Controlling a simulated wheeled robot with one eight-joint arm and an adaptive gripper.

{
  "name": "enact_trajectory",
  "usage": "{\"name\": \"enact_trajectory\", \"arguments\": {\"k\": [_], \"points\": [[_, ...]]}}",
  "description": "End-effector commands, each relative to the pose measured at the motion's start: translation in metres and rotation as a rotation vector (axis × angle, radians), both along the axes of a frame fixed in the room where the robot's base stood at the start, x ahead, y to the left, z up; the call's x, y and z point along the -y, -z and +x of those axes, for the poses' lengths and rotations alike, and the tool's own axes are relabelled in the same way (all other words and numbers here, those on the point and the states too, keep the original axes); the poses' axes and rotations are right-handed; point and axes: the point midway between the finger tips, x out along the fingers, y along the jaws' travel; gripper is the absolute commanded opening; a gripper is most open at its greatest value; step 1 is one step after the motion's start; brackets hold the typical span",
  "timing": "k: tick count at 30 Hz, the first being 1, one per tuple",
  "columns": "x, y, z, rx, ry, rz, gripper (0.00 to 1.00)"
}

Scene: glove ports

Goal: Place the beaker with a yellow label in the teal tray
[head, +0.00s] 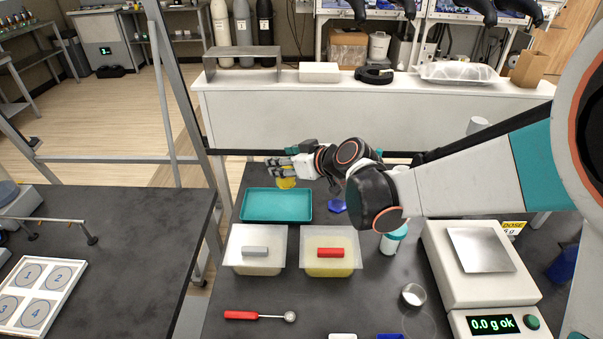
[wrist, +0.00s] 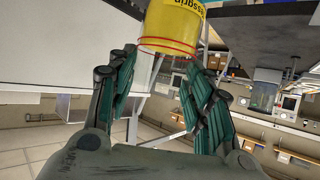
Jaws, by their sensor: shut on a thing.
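My gripper (head: 278,168) is stretched out over the far part of the dark bench, just beyond the teal tray. It is shut on a beaker with a yellow label (head: 287,183), partly hidden by the fingers in the head view. In the wrist view the yellow-labelled beaker (wrist: 172,22) shows at the top, at the tips of my gripper (wrist: 165,60), with red lines around its edge and cut-off dark lettering. The teal tray (head: 277,205) is empty and lies flat in front of the gripper. I cannot tell the beaker's height above the bench.
Two tubs, one with a grey bar (head: 255,252) and one with a red bar (head: 323,253), stand in front of the tray. A blue dish (head: 337,206) lies right of it. A teal-lidded jar (head: 393,240) and a balance (head: 480,265) are further right. A red-handled scoop (head: 258,315) lies in front.

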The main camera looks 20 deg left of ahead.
Motion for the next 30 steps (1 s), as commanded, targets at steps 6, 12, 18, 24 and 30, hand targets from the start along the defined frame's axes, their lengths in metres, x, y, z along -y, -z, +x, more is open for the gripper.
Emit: {"name": "enact_trajectory", "arguments": {"k": [6, 12, 18, 24, 30], "points": [[0.000, 0.041, 0.001, 0.000, 0.001, 0.000, 0.14], [0.001, 0.052, 0.001, 0.000, 0.002, 0.000, 0.14], [0.001, 0.079, 0.001, 0.000, 0.002, 0.000, 0.14], [0.001, 0.091, 0.001, 0.000, 0.002, 0.000, 0.14], [0.001, 0.091, 0.001, 0.000, 0.002, 0.000, 0.14]]}}
